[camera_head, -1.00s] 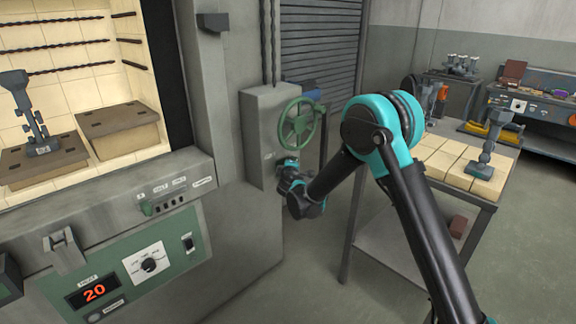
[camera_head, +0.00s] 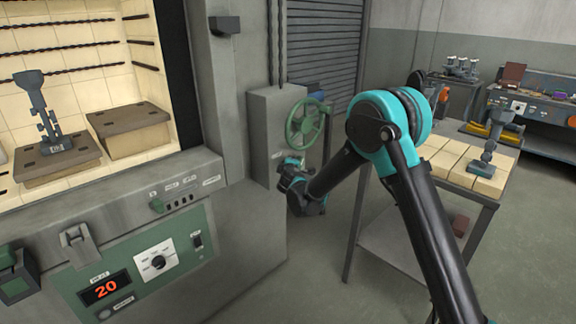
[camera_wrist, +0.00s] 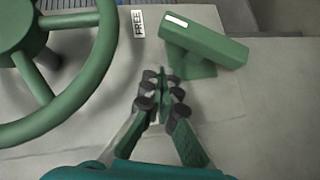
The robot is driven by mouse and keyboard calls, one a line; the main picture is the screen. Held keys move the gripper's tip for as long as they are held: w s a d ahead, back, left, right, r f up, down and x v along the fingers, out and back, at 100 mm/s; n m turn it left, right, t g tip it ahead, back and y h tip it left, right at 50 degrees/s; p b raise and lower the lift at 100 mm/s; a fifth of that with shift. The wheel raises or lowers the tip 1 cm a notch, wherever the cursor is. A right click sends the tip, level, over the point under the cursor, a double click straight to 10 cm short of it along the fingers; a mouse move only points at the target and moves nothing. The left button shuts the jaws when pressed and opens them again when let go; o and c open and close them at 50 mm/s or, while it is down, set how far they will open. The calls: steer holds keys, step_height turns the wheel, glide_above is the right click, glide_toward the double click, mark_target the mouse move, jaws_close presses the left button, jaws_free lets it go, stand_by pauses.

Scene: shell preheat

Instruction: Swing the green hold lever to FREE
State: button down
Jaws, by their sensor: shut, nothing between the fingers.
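The green hold lever (camera_wrist: 207,42) is a block-like bar with a white mark on its left end, in the wrist view at upper right. It slants down to the right above a green base (camera_wrist: 190,67). The FREE label (camera_wrist: 138,23) is just left of its marked end. My gripper (camera_wrist: 162,78) is shut and empty, its fingertips just below and left of the lever; I cannot tell whether they touch the base. In the head view my wrist (camera_head: 292,178) is at the grey box (camera_head: 262,140), and the lever cannot be made out there.
A green handwheel (camera_wrist: 85,92) lies close left of my fingers; it also shows in the head view (camera_head: 305,123). The furnace panel (camera_head: 160,262) reads 20. A table with pale bricks (camera_head: 455,160) stands to the right of my arm.

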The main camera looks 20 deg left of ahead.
steer(key=r+v, duration=0.1)
steer(key=v, duration=0.8)
steer(key=shift+d+r, duration=0.2)
steer(key=shift+d, duration=0.2)
steer(key=d+m+g+h, duration=0.3)
steer(key=d+m+h, duration=0.55)
steer(key=d, duration=2.65)
steer(key=s+d+f+m+g, duration=0.2)
steer(key=s+d+f+m, duration=0.15)
steer(key=s+d, duration=0.35)
steer(key=s+d+f+m+g, duration=0.2)
steer(key=s+d+m, duration=0.3)
steer(key=d, duration=0.4)
steer(key=s+d+f+m+g+y, duration=0.1)
steer(key=s+d+f, duration=0.1)
steer(key=s, duration=0.5)
steer(key=s+d+f+m+g+y, duration=0.1)
steer(key=s+f+m+g, duration=0.1)
steer(key=s, duration=0.5)
steer(key=shift+s+d+f, duration=0.3)
steer(key=shift+s+d, duration=0.05)
steer(key=shift+d, duration=0.05)
